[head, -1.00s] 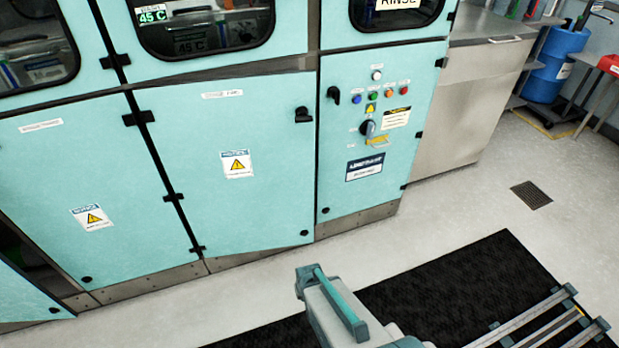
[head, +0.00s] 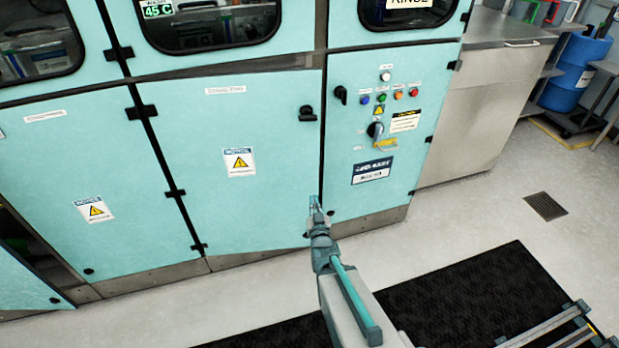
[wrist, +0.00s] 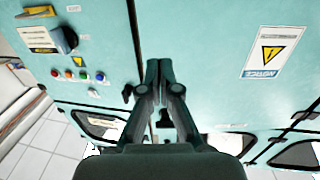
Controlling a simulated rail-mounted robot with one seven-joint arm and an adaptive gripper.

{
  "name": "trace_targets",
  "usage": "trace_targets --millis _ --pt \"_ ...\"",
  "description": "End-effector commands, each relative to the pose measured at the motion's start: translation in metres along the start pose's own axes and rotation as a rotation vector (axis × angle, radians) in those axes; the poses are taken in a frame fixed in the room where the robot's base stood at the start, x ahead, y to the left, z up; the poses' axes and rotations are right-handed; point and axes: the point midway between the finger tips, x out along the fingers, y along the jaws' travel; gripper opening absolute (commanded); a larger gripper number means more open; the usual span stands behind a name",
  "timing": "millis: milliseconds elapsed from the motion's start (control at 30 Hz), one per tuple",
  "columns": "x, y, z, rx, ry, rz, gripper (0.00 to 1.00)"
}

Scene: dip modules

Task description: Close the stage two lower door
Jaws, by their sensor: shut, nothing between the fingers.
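The lower door (head: 265,200) in the middle of the teal cabinet carries a notice label; its small title label is too blurred to read. It has black hinges on its left and a black handle (head: 307,114) at its upper right. It looks slightly ajar, with a dark wedge-shaped gap along its top edge. My gripper (head: 315,203) is shut and empty, in front of the door's lower right edge, by the seam with the control panel. The wrist view shows the door (wrist: 215,60) upside down, with my closed fingertips (wrist: 159,68) near that seam. I cannot tell whether they touch it.
The control panel (head: 345,190) with coloured buttons and a knob is right of the door. Another lower door (head: 60,160) is on the left, and one further left stands open. A black mat (head: 460,290) lies on the floor. A steel counter (head: 480,110) is at right.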

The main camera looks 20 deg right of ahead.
Motion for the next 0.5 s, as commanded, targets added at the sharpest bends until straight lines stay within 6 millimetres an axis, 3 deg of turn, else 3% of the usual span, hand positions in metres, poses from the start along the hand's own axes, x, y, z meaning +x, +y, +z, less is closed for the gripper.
trace_targets --millis 500 --pt "0.039 0.0 0.007 -0.001 0.001 0.0 0.0"
